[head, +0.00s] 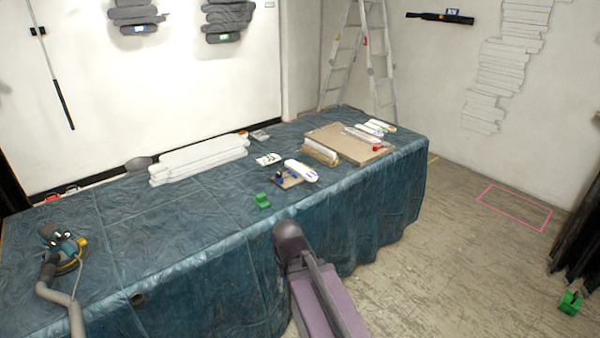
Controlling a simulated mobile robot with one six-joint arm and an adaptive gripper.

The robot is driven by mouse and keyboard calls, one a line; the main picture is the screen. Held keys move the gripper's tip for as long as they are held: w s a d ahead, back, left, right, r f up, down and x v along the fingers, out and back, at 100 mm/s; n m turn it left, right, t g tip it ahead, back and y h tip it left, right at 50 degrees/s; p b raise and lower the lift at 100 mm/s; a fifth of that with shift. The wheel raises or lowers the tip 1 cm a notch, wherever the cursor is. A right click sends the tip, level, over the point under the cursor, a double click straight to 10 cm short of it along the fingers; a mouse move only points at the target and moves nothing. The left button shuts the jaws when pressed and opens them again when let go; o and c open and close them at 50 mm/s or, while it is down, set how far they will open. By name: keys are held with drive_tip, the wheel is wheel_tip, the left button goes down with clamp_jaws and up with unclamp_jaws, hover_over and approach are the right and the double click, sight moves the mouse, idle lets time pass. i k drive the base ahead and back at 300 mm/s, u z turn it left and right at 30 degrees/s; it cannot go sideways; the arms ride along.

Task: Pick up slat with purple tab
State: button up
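A short white piece (301,170) with small purple marks lies near the middle of the table, by its front edge; it may be the slat with the purple tab, but it is too small to tell. Several pale slats (368,133) lie at the back right of a brown board, one near a red tab (377,148) and one with a green end. No other purple tab can be made out. My purple-grey arm rises from below in front of the table and ends in a dark rounded joint. No gripper fingers can be seen.
A blue sheet covers the long table (110,235). White slats (198,158) are stacked at the back. A green block (262,201) and a small blue-and-brown item (287,180) lie near the front edge. A sander (65,250) with a hose is at left. A stepladder (362,60) stands behind.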

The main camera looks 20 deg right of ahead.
sight(295, 167)
drive_tip(key=z, duration=0.05)
drive_tip(key=i, duration=1)
drive_tip(key=u, duration=0.05)
